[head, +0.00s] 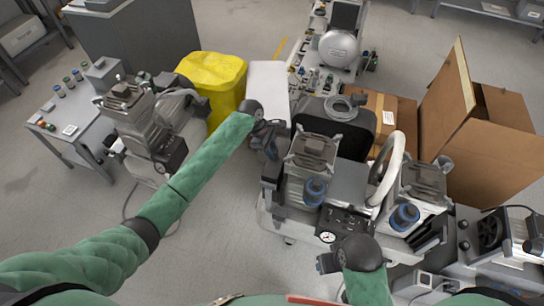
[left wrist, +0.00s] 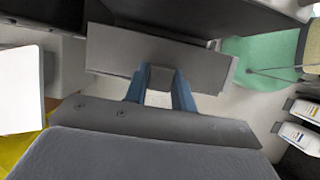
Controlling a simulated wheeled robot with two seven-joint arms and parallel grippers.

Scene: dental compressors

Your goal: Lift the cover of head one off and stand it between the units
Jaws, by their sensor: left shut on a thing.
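My left gripper (head: 268,150) is low at the left side of the nearer-left compressor head (head: 312,150) on the trolley. In the left wrist view its blue fingers (left wrist: 158,84) are shut on a flat grey piece, which I take for the cover of head one (left wrist: 112,52). In the head view this piece is largely hidden by the gripper, and I cannot tell whether it touches the head. The second head (head: 424,178) stands to the right. A grey panel (head: 348,183) lies between the two heads. My right gripper (head: 328,263) is at the trolley's front, its fingers unclear.
A white hose (head: 388,172) arches beside the second head. A gauge panel (head: 343,226) is at the front. Behind stand a black case (head: 336,122) and open cardboard box (head: 450,95). Another compressor (head: 135,115) and a yellow bin (head: 213,78) are left. Floor between is clear.

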